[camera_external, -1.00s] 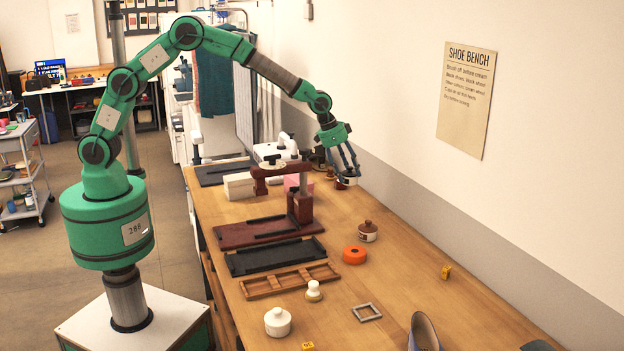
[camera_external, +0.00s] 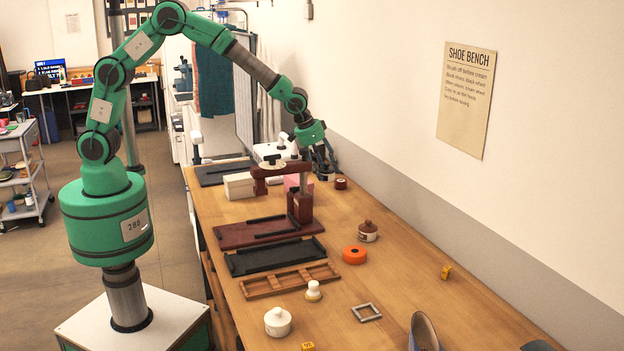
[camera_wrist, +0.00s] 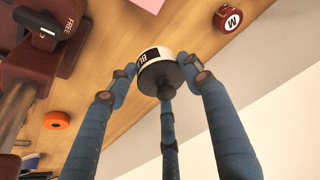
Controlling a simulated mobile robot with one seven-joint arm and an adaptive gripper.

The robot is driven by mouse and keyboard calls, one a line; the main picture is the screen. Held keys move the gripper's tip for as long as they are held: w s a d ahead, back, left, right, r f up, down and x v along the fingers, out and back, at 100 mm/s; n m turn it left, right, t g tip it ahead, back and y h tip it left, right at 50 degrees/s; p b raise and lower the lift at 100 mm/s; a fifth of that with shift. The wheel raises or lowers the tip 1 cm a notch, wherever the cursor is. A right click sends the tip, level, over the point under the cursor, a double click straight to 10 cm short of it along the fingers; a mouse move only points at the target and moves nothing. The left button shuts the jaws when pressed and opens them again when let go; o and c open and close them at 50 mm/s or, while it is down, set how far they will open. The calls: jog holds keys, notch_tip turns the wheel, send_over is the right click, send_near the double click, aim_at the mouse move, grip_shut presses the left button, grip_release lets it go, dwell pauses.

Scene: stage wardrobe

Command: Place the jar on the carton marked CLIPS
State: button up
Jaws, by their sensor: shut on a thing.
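My gripper (camera_external: 325,168) is over the far part of the bench; its fingers also show in the wrist view (camera_wrist: 164,84). It is shut on a white jar (camera_wrist: 153,58) with a dark label, partly readable as "BL", and a grey-and-black end towards the camera. In the external view the jar is mostly hidden by the fingers and the press. A pale cream box (camera_external: 238,186) and a pink box (camera_external: 291,182), also at the top of the wrist view (camera_wrist: 148,4), stand behind the press. No CLIPS marking is readable on either.
A dark red press (camera_external: 302,207) stands close to my gripper. A dark red round container marked M (camera_wrist: 228,18) sits beyond the held jar. An orange ring (camera_external: 355,255), a brown-lidded pot (camera_external: 368,231) and a white pot (camera_external: 278,322) stand nearer. The bench's right side is mostly clear.

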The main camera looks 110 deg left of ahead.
jog(key=s+d+r+n+g+p, duration=0.1)
jog(key=s+d+n, duration=0.3)
jog(key=s, duration=1.1)
jog(key=s+d+r+n+g+y+p, duration=0.1)
jog(key=s+d+n+p, duration=0.3)
jog(key=s, duration=1.1)
jog(key=s+d+r+n+g+p, duration=0.1)
jog(key=s+d+n+g+p, duration=0.2)
jog(key=s, duration=1.3)
jog(key=d+n, duration=0.3)
jog(key=n, duration=0.1)
jog(key=shift+d+n, duration=0.15)
jog(key=shift+n, duration=0.15)
jog(key=shift+w, duration=0.1)
jog(key=p, duration=0.2)
send_near(244, 174)
jog(key=shift+a+f, duration=0.2)
jog(key=shift+a, duration=0.3)
jog(key=shift+f, duration=0.15)
jog(key=shift+f, duration=1.65)
jog(key=shift+f, duration=0.1)
